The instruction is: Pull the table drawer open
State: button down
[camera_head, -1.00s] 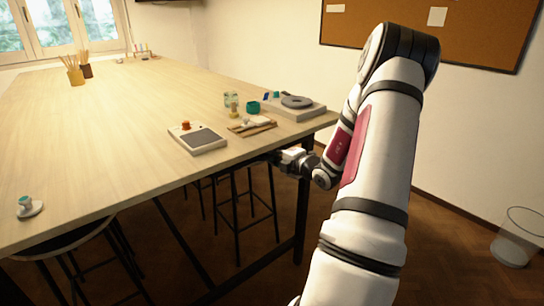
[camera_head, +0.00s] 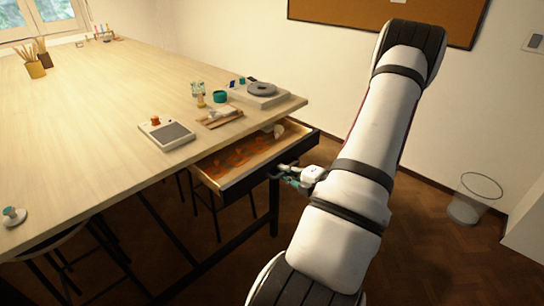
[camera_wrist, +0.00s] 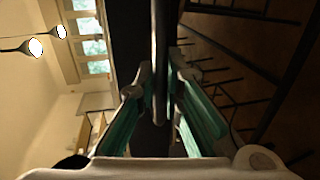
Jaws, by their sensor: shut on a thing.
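The table drawer (camera_head: 231,187) stands pulled out from under the near edge of the long wooden table (camera_head: 100,120). It has a dark front, and several orange-brown items and a pale item lie inside it. My gripper (camera_head: 284,175) is at the drawer's dark front. In the wrist view its green-padded fingers (camera_wrist: 158,110) are on both sides of a dark bar, the drawer handle (camera_wrist: 161,60), and shut on it. The exact contact is partly hidden by shadow.
On the tabletop near the drawer are a scale-like device (camera_head: 167,133), a small tray (camera_head: 219,118), a teal cup (camera_head: 220,96) and a turntable (camera_head: 260,93). Stools (camera_head: 70,245) stand under the table. A wire bin (camera_head: 472,200) is on the floor at right.

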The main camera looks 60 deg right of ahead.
jog(key=shift+f+p+v, duration=0.2)
jog(key=shift+p+v, duration=0.05)
jog(key=shift+v, duration=0.65)
jog(key=shift+f+p+v, duration=0.15)
jog(key=shift+p+v, duration=0.05)
jog(key=shift+v, duration=0.65)
jog(key=shift+f+p+v, duration=0.2)
jog(key=shift+p+v, duration=0.05)
jog(key=shift+v, duration=0.65)
jog(key=shift+s, duration=0.15)
jog(key=c, duration=2)
grip_release()
jog(key=shift+o, duration=0.2)
jog(key=v, duration=1.2)
jog(key=shift+d, duration=0.1)
